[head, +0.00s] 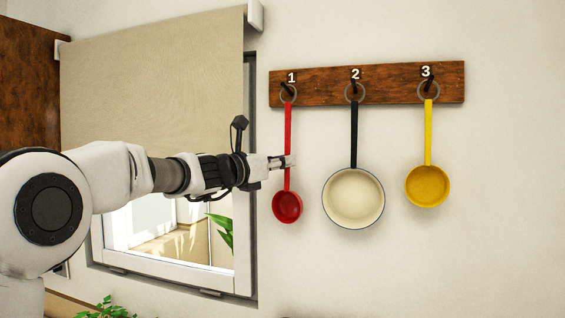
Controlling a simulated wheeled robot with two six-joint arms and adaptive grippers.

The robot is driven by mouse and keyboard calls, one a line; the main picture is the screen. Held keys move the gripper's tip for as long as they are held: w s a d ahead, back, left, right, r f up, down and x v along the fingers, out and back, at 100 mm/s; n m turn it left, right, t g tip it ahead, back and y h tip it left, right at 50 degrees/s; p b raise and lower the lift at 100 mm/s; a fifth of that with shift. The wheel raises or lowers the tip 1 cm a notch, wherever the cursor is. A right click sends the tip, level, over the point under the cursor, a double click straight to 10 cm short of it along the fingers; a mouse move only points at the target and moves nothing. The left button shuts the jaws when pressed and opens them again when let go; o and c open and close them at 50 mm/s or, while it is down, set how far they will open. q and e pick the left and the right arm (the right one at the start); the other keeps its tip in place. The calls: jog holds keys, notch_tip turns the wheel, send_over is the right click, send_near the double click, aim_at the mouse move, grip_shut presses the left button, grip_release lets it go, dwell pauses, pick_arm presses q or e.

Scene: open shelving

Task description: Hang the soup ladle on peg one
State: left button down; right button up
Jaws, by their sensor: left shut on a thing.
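The red soup ladle (288,207) hangs upright with its bowl down below the number 1 on the wooden peg board (320,88). The ring at its top is at peg one (287,85); whether the peg passes fully through the ring is too small to tell. My left gripper (284,161) is shut on the ladle's handle, a little above the bowl. My right gripper is not in view.
A cream pan (354,198) with a black handle hangs at peg two, close to the red ladle. A yellow ladle (428,186) hangs at peg three. A window with a beige blind (150,90) lies left of the board.

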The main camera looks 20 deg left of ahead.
pick_arm(q)
jog(key=c, duration=1.1)
grip_release()
jog(key=shift+s, duration=0.1)
jog(key=v, duration=1.1)
jog(key=shift+s+a, duration=0.2)
jog(key=shift+s, duration=0.15)
